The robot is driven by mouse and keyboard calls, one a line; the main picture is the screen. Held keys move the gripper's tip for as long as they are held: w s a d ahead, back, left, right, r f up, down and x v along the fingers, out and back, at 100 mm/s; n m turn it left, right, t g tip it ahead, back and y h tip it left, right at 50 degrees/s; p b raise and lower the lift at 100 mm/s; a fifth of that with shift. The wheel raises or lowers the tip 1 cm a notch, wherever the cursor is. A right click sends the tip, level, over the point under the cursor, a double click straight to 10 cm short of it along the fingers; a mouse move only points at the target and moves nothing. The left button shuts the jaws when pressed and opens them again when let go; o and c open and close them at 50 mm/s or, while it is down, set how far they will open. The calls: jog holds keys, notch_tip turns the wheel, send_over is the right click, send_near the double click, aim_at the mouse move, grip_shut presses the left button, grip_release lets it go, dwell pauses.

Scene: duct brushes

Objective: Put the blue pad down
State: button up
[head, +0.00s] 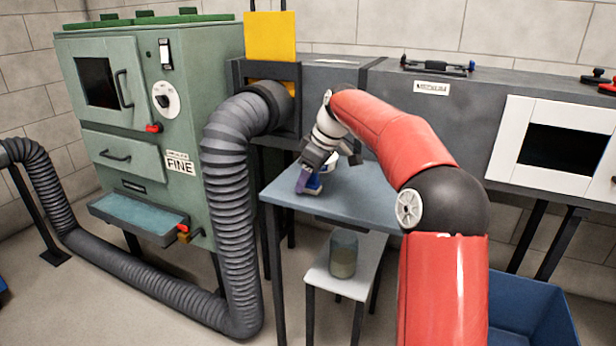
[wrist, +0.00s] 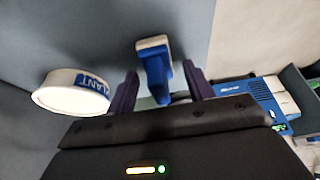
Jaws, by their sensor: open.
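The blue pad (wrist: 154,68), a blue piece with a whitish end, is between the two purple fingers of my gripper (wrist: 162,76) in the wrist view. The gripper is open, with a gap showing on the pad's right side. In the head view my gripper (head: 306,182) is low over the blue-grey table (head: 375,204) near its left side, and the blue pad (head: 315,187) shows beside a purple finger. The pad appears to be on the tabletop, though its underside is hidden.
A white round tub (wrist: 72,94) with a blue label is left of my gripper in the wrist view. A blue device (wrist: 250,98) is at the right. A stool (head: 330,278) with a jar (head: 343,256) stands by the table. The table's front right is clear.

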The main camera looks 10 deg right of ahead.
jog(key=p+v, duration=0.2)
jog(key=v, duration=1)
jog(key=s+a+m+h, duration=0.2)
jog(key=s+a, duration=0.3)
jog(key=s, duration=0.2)
jog(key=s+d+f+m+t, duration=0.1)
jog(key=s+f+m, duration=0.3)
jog(key=s, duration=1)
jog(key=s+f+m+t+h, duration=0.1)
jog(key=s+f+m, duration=0.3)
jog(key=s+f, duration=0.6)
jog(key=s, duration=0.4)
jog(key=shift+s+d+m+t+h, duration=0.15)
jog(key=shift+d+m+t+h, duration=0.15)
jog(key=shift+d+m+t, duration=0.1)
jog(key=shift+o, duration=0.3)
jog(key=shift+f, duration=0.1)
